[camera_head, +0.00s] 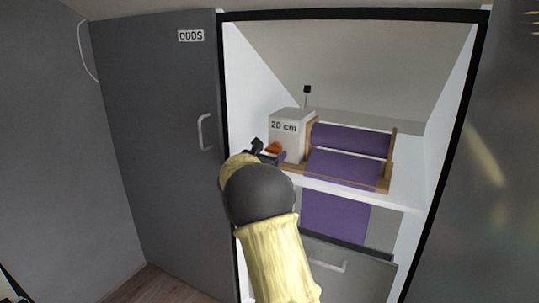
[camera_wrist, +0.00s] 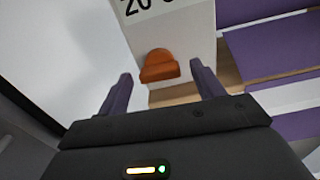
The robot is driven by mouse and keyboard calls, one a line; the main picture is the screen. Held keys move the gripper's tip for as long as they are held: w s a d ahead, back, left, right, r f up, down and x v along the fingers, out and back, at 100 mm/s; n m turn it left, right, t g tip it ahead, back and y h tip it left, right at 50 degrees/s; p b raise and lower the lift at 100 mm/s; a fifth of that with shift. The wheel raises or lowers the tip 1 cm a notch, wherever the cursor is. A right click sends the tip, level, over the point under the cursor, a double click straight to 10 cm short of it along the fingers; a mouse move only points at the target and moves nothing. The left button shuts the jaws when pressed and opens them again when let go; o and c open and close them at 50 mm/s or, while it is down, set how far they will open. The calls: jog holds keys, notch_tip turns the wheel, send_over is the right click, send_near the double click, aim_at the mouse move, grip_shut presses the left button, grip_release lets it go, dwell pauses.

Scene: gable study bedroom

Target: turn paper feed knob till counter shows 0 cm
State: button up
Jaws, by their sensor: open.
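The paper feed knob (camera_head: 273,148) is orange and sits low on the front of a light grey box (camera_head: 293,146). The box face reads 20 cm in the head view. In the wrist view the knob (camera_wrist: 159,66) lies ahead of and between my fingertips, with a flat lower edge and rounded top. My gripper (camera_wrist: 160,82) is open, and no contact with the knob shows. In the head view my gripper (camera_head: 259,150) is beside the knob, partly hidden by my wrist. Purple paper (camera_head: 350,140) runs from a roll on a wooden frame right of the box.
The box and roll stand on a white shelf (camera_head: 402,189) inside an open cupboard niche. A grey door (camera_head: 155,140) labelled ODDS with a handle is on the left. Paper hangs below the shelf, above a grey drawer (camera_head: 340,272). A thin black-topped post (camera_head: 307,94) rises behind the box.

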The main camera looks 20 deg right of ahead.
jog(key=c, duration=1)
jog(key=shift+n, duration=0.4)
